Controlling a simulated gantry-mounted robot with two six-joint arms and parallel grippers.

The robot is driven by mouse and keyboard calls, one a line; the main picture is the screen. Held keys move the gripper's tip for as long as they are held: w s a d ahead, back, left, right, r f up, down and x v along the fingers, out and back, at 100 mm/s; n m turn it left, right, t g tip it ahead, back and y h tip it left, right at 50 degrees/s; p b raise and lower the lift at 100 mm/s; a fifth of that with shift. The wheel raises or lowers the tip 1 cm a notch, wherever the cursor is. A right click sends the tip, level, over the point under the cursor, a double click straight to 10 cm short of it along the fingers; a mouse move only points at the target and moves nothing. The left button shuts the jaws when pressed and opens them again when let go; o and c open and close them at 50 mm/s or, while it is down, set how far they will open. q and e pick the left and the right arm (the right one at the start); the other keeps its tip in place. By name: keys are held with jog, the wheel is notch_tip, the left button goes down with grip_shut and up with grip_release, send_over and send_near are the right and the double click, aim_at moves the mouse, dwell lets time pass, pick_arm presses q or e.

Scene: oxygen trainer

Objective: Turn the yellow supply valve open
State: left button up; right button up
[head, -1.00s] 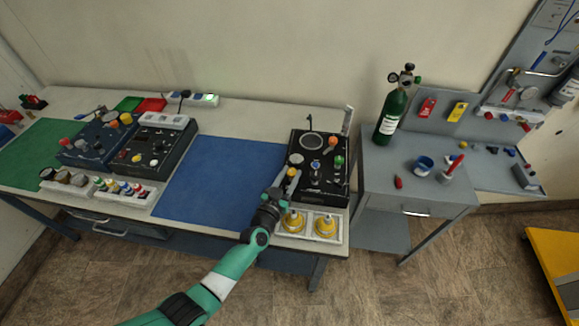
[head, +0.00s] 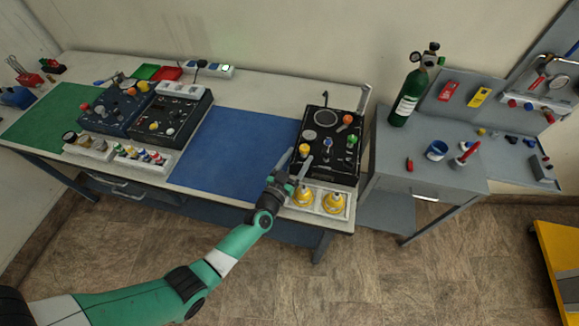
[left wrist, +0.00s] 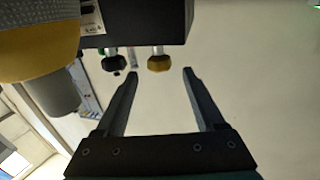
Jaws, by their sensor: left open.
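The yellow supply valve (head: 304,149) is a round yellow knob on the left side of the black trainer panel (head: 345,164). It also shows in the left wrist view (left wrist: 158,61), beyond my fingertips and between their lines. My left gripper (head: 297,162) is open at the panel's left front corner, with its fingers pointing toward the knob. In the left wrist view the gap between the fingers (left wrist: 158,78) is empty, and I see no contact with the knob. My right gripper is not in view.
Two yellow domed pieces (head: 303,196) sit in a white tray just in front of the panel, close to my left gripper. Other coloured knobs stand on the panel. A blue mat (head: 238,150) lies clear to the left. A green cylinder (head: 408,98) stands on the side table.

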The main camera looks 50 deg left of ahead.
pick_arm(q)
jog(key=p+v, duration=0.2)
jog(key=v, duration=0.6)
jog(key=shift+s, duration=0.2)
jog(key=shift+d, duration=0.1)
